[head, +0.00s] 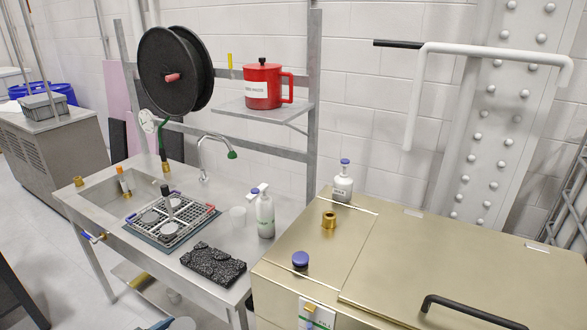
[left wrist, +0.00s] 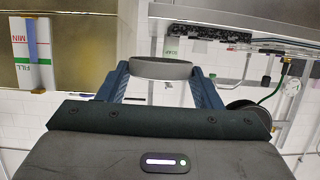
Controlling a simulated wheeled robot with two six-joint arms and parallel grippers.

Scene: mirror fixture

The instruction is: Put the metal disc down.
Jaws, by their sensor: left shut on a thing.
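In the left wrist view, my left gripper (left wrist: 160,73) is shut on a grey metal disc (left wrist: 160,69). The disc sits between its two blue-grey fingers and shows nearly edge-on. The gripper is not clearly seen in the head view, so its height over any surface cannot be told. In the head view, a wire rack (head: 207,212) stands on the steel sink table (head: 195,265) with several round grey pieces (head: 170,229) and an upright post in it. My right gripper is in neither view.
A brass-coloured cabinet (head: 390,260) at right carries a blue knob (head: 300,260). A red jug (head: 263,85) stands on a shelf.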

